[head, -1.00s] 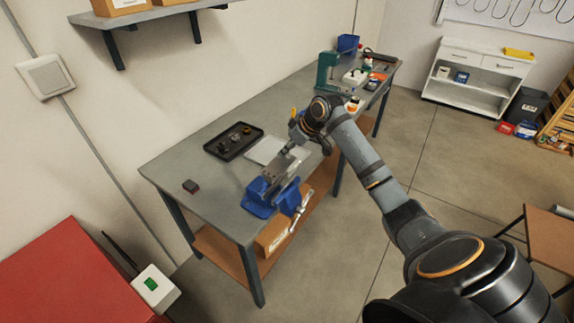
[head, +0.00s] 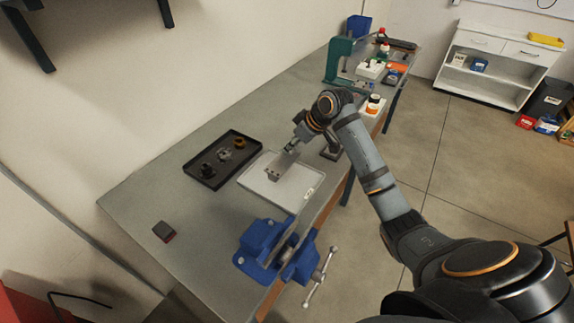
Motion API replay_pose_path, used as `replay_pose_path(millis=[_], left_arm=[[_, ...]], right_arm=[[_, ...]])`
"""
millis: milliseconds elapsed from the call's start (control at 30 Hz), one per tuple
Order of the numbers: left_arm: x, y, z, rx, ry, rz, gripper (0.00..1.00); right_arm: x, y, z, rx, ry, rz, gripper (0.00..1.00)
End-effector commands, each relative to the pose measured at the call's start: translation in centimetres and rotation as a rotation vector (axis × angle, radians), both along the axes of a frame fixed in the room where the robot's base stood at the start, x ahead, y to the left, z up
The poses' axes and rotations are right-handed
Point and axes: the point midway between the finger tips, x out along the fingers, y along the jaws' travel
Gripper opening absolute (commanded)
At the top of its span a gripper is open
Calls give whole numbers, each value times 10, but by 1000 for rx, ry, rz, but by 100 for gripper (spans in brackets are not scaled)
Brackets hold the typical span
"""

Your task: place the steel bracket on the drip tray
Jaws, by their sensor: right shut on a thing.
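My right gripper (head: 291,151) is shut on the steel bracket (head: 280,167), a small grey metal piece. It holds the bracket over the shallow light-grey tray (head: 257,188), which looks like the drip tray, on the workbench. I cannot tell whether the bracket touches the tray. The fingers partly hide the bracket. My left gripper is not in view.
A black tray (head: 194,172) with several small parts lies left of the light tray. A blue vise (head: 262,240) stands at the near edge. A small dark block (head: 163,231) lies at the left. A green press (head: 340,62) stands farther back.

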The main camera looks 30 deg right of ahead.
Motion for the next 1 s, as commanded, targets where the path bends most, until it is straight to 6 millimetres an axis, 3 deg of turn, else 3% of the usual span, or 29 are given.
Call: replay_pose_path(millis=[100,233,500,700,1000], left_arm=[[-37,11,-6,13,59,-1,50],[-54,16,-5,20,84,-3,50],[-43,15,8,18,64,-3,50],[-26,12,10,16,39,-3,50],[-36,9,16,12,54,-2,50]], right_arm=[[0,3,-2,1,-2,4,0],[-1,3,-4,0,0,4,0],[-2,3,-53,0,2,4,0],[-1,3,-66,1,-1,5,0],[-1,3,-101,0,0,4,0]])
